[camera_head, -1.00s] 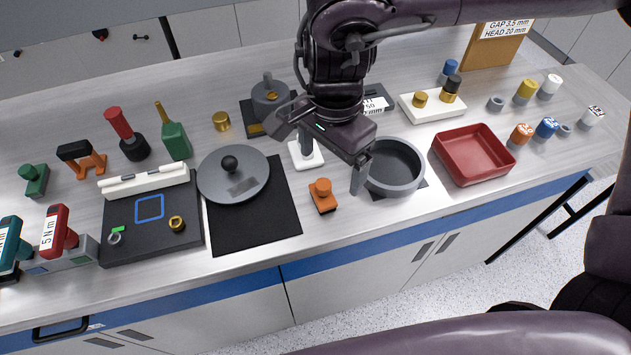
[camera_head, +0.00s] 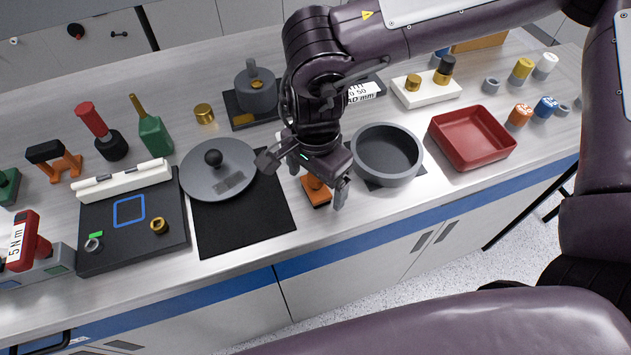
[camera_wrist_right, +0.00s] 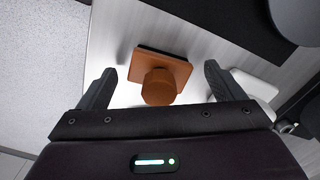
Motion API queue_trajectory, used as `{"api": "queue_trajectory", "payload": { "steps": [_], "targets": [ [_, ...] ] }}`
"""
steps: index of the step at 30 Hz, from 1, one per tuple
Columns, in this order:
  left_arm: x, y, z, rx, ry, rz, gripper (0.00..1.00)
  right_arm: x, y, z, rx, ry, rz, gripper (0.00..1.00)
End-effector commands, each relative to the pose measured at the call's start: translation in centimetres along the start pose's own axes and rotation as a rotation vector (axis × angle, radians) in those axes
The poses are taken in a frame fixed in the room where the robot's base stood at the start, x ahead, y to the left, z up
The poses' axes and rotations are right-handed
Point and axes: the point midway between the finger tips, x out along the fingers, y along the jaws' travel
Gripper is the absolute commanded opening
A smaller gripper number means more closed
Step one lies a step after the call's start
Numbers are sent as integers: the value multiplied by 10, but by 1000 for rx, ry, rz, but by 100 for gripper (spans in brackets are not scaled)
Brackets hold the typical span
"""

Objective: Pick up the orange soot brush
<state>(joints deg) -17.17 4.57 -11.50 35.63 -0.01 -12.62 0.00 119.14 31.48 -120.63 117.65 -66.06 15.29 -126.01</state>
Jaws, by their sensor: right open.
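The orange soot brush (camera_head: 317,191) stands on the bench near the front edge, between the black mat and the grey round pan. It has a flat orange base with a dark underside and a round knob on top. My right gripper (camera_head: 302,181) is over it and partly hides it in the head view. In the right wrist view the soot brush (camera_wrist_right: 160,78) lies ahead between the two spread fingers (camera_wrist_right: 158,88), and neither finger visibly touches it. The right gripper is open and empty. My left gripper is not in view.
The grey pan (camera_head: 388,150) stands close to the right of the brush. A red tray (camera_head: 472,135) is further right. The black mat (camera_head: 245,225) with a grey knobbed lid (camera_head: 218,170) lies to the left. A white object (camera_wrist_right: 255,84) shows beside one finger.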

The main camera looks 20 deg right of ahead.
Motion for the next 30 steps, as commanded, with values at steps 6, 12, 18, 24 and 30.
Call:
{"api": "queue_trajectory", "payload": {
  "steps": [6,12,18,24,30],
  "targets": [
    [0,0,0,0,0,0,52,7,0,0,1,0,-1,88],
    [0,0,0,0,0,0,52,7,0,0,0,0,-1,75],
    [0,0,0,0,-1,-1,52,7,0,0,0,0,-1,49],
    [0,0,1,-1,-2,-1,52,6,0,0,0,0,-2,38],
    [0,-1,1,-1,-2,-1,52,2,-1,0,-1,-1,-3,38]
  ]
}}
